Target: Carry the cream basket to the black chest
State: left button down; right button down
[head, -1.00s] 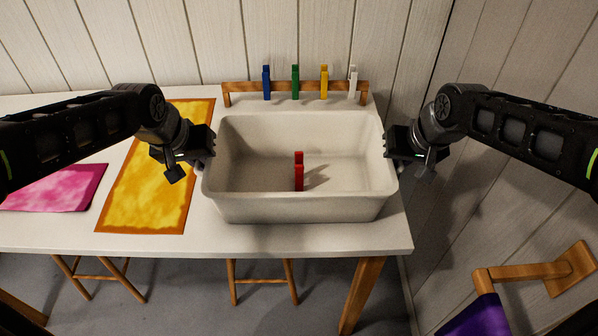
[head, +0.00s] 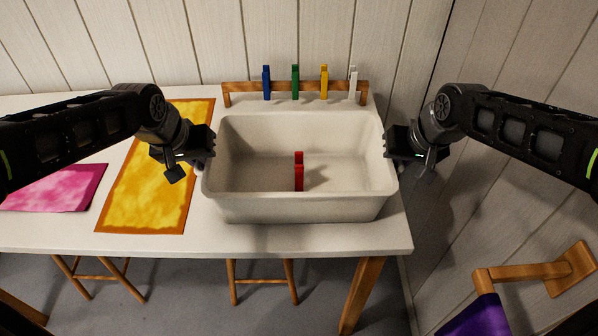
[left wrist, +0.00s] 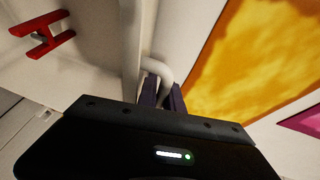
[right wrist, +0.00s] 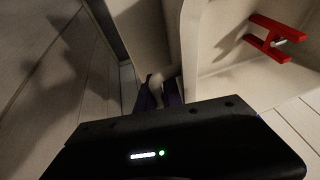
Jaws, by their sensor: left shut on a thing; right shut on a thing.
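The cream basket (head: 300,207) is at the right end of the white table, upright, with a red clothespin (head: 299,172) inside it. My left gripper (head: 207,150) is at the basket's left end; in the left wrist view its fingers (left wrist: 163,92) are shut on a cream handle (left wrist: 158,68). My right gripper (head: 392,147) is at the right end; in the right wrist view its fingers (right wrist: 158,97) are shut on the other handle (right wrist: 155,80). Whether the basket's base touches the table I cannot tell. No black chest shows in any view.
A wooden rail (head: 240,91) with blue, green, yellow and white clothespins stands behind the basket. A yellow cloth (head: 150,180) and a pink cloth (head: 60,188) lie on the table (head: 60,236) to the left. A wall is close on the right, with a purple cloth (head: 478,318) on a wooden bar.

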pick_arm(q)
jog(key=shift+r, duration=0.1)
pick_arm(e)
jog(key=shift+r, duration=0.15)
